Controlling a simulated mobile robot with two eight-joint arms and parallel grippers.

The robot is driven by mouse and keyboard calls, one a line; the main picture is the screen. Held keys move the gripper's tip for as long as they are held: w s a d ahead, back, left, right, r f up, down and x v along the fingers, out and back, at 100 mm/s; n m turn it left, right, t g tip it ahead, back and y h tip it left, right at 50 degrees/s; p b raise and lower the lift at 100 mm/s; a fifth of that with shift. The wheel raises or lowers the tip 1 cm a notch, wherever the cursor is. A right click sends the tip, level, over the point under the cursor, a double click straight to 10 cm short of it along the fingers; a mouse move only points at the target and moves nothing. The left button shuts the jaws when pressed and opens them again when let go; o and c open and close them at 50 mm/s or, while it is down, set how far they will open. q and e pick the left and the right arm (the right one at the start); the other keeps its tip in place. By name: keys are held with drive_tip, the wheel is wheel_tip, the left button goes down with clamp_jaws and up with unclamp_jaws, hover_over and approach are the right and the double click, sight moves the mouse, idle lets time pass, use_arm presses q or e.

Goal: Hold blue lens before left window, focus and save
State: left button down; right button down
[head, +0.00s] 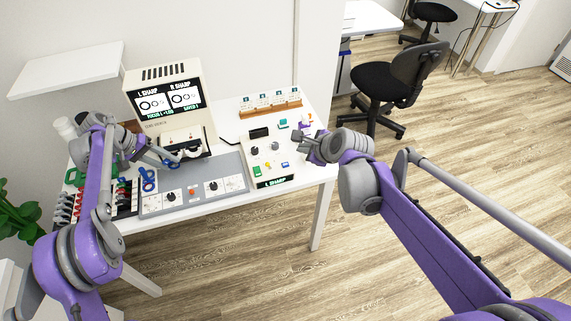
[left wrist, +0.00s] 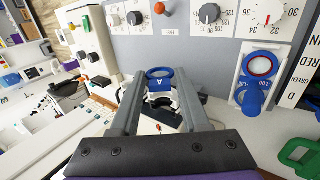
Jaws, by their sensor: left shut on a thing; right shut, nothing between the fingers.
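My left gripper (head: 176,158) is shut on a blue lens (left wrist: 160,73), seen as a blue ring with a handle between the fingertips in the left wrist view. In the head view the gripper is at the front of the cream eye-test machine (head: 190,133), by its windows. The lens is mostly hidden there, so I cannot tell its exact alignment with the left window. The machine's screen (head: 168,100) reads "L SHARP" and "R SHARP", with a focus line for L and "SAVED 1" below. My right gripper (head: 298,138) is shut and empty, above the right side of the control console (head: 262,133).
The console has knobs, coloured buttons and an "L SHARP" label. A grey panel with dials (head: 193,192) lies in front of the machine. Another blue ringed piece (head: 148,180) sits at its left, with a green one (head: 75,176) further left. A wooden card rack (head: 270,108) stands behind.

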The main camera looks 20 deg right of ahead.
idle(0.4)
use_arm(q)
drive_tip(key=s+r, duration=0.5)
idle(0.6)
